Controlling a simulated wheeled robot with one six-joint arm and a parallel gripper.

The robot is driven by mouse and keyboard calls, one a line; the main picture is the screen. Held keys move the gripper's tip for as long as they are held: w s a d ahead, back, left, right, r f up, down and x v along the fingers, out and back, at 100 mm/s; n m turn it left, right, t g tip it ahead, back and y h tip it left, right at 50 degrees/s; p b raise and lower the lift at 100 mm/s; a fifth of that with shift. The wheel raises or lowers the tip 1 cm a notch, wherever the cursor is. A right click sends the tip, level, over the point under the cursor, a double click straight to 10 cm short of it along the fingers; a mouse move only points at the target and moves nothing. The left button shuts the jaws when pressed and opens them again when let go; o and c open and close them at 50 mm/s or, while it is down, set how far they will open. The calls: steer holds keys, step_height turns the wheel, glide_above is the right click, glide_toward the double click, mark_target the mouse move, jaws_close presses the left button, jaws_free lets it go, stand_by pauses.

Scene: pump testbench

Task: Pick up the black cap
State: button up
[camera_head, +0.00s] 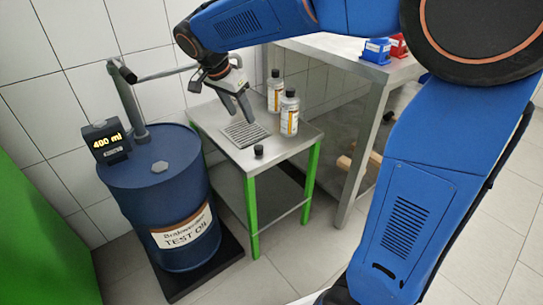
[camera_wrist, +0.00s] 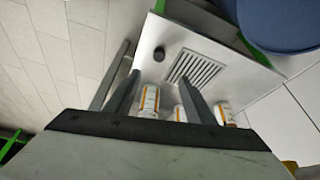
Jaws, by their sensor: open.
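The small black cap (camera_head: 259,151) sits alone on the small metal table, near its front edge, in the head view. It also shows in the wrist view (camera_wrist: 159,54), beyond my fingertips and left of the slotted grate. My gripper (camera_head: 242,112) is open and empty above the table, over the far part of the grate. The cap is clear of both fingers.
Two white bottles (camera_head: 289,115) with black caps stand right of my gripper. The grate (camera_head: 245,133) lies on the green-legged table (camera_head: 285,146). A blue oil drum (camera_head: 155,200) with a pipe and display stands left. A taller bench (camera_head: 345,62) holds blue and red bins.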

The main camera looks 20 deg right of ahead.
steer(key=shift+f, duration=0.15)
glide_toward(258, 147)
steer(key=x, duration=0.8)
steer(key=shift+d+f, duration=0.1)
steer(key=shift+f, duration=0.1)
steer(key=c, duration=1.1)
